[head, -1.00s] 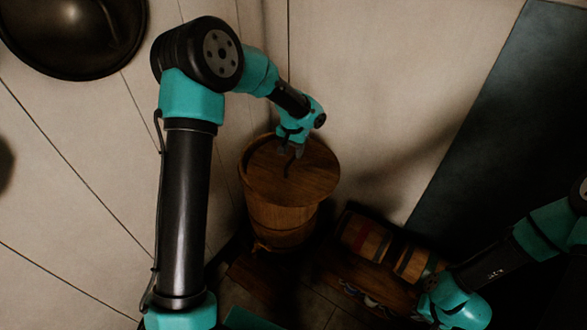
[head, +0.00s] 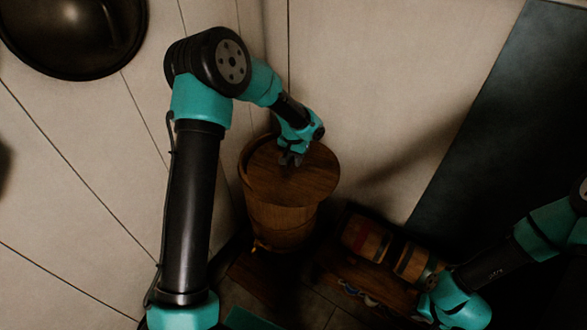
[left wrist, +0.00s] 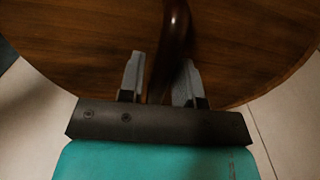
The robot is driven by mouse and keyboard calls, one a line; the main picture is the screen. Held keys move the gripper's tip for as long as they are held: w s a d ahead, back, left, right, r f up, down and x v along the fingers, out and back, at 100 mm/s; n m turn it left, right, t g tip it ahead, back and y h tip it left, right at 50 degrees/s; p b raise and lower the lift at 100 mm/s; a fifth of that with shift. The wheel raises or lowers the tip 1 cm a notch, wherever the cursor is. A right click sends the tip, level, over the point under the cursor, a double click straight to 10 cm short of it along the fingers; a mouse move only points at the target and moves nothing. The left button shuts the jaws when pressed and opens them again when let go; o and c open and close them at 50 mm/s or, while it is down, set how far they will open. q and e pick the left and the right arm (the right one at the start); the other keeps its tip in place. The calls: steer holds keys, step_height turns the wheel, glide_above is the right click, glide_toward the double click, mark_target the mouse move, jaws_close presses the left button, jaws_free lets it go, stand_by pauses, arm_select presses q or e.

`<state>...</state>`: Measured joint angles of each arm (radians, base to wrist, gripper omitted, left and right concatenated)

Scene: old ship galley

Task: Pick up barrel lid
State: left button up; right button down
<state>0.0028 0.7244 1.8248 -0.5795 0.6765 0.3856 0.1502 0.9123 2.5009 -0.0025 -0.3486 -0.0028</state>
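The barrel lid (head: 310,184) is a round brown wooden disc lying on top of an upright wooden barrel (head: 283,228). In the left wrist view the lid (left wrist: 90,55) fills most of the picture, with a dark curved handle (left wrist: 176,40) standing up from it. My left gripper (head: 290,160) is over the lid. Its two fingers (left wrist: 160,75) are apart with the handle between them. The handle is close to the right finger, with a clear gap at the left one; contact cannot be told. The fingers of my right gripper do not show.
Small wooden kegs (head: 366,238) with coloured bands lie on a low rack to the right of the barrel. My right arm is beyond them at lower right. A pale wall (head: 400,80) rises behind the barrel. A dark round pan (head: 75,30) hangs at upper left.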

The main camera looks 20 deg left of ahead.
arm_select(q)
jaws_close()
stand_by(1.1)
